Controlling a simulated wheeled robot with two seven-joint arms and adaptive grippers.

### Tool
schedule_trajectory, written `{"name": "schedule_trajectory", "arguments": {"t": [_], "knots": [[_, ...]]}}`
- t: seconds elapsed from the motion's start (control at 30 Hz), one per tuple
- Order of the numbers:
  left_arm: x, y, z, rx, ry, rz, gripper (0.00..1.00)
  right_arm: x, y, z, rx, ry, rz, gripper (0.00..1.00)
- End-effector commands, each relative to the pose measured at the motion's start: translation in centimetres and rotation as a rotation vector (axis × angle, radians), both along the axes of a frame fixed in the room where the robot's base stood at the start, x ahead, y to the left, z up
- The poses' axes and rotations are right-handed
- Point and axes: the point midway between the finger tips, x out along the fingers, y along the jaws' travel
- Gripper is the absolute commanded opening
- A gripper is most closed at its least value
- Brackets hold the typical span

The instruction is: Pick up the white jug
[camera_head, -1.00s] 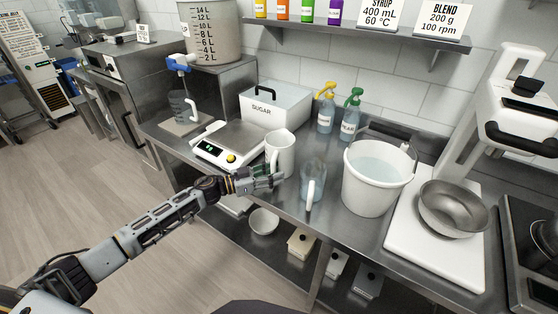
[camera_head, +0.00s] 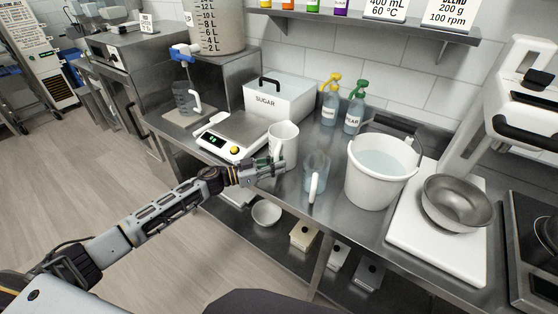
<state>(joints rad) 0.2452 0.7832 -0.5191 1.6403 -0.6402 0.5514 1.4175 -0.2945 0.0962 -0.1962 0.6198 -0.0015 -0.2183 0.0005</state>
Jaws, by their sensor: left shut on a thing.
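The white jug (camera_head: 284,141) stands upright on the steel counter, between the scale and a clear jug. My left gripper (camera_head: 274,168) is at the front of the white jug, low on its side, and is shut on it. The fingers hide the jug's lower front and its handle, so the exact grip is hard to see. The jug seems to be at counter height; I cannot tell if it is clear of the surface. My right gripper is not in view.
A clear jug (camera_head: 316,174) stands close to the right, with a white bucket (camera_head: 377,181) beyond it. The scale (camera_head: 234,139) is to the left and the sugar bin (camera_head: 279,99) behind. Two spray bottles (camera_head: 354,112) stand near the wall. A mixer with a steel bowl (camera_head: 456,205) is at the right.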

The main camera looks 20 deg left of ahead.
Motion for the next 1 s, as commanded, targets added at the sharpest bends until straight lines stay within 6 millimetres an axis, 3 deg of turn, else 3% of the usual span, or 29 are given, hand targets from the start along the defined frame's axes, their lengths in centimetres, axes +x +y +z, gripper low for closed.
{"name": "schedule_trajectory", "arguments": {"t": [0.27, 0.8, 1.0], "knots": [[0.1, 0.0, 2.0, 0.002, -0.006, 0.0, 0.0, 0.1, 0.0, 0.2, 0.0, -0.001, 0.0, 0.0], [0.1, 0.0, 8.9, 0.002, -0.006, -0.001, 0.0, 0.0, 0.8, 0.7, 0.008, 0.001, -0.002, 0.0], [0.0, 0.0, 10.0, 0.0, -0.004, -0.001, 0.0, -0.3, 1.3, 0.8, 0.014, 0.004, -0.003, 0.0]]}}
